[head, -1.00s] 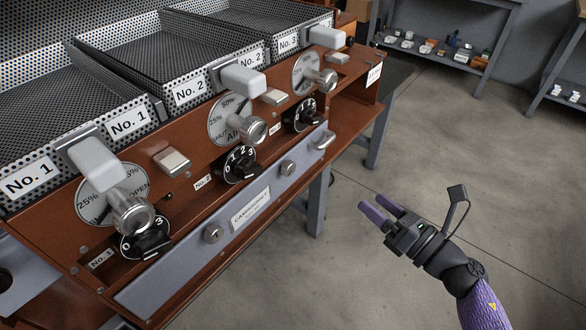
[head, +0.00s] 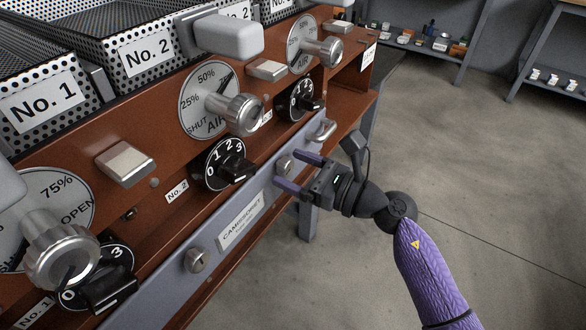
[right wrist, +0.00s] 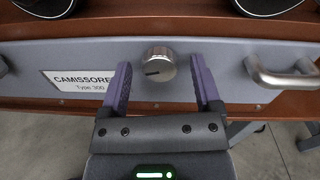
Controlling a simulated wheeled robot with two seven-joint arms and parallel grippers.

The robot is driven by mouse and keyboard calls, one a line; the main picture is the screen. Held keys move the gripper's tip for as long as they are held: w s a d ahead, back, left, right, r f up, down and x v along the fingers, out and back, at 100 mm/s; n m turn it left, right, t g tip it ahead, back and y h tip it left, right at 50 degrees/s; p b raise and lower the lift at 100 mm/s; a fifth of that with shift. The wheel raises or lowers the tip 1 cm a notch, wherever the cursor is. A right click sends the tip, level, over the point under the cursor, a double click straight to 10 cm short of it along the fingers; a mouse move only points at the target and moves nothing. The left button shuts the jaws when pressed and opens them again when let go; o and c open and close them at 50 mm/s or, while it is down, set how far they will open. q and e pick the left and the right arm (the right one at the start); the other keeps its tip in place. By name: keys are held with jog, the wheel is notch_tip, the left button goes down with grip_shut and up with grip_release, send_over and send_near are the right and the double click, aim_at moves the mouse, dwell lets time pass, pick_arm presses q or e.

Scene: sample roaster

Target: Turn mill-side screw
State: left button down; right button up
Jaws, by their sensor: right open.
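Two silver slotted screws sit on the grey front panel (head: 165,285). One screw (head: 197,259) is left of the CAMISSORET label (head: 240,221), and the other screw (head: 284,164) is right of it. My right gripper (head: 287,168) is open at the right-hand screw. In the right wrist view that screw (right wrist: 159,65) lies between the two purple fingertips (right wrist: 161,63), with gaps showing on both sides. Its dark slot runs nearly level. Which screw is the mill-side one is not marked in view. My left gripper is not in view.
A silver bar handle (head: 322,131) is just right of the right-hand screw. Black numbered dials (head: 225,163) and silver air knobs (head: 240,114) stick out above the panel. Open floor (head: 480,190) lies to the right, with shelves behind.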

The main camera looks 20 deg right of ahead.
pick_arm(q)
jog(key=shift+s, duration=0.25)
pick_arm(e)
jog(key=shift+w+a, duration=0.15)
jog(key=shift+w, duration=0.05)
jog(key=c, duration=1)
grip_shut()
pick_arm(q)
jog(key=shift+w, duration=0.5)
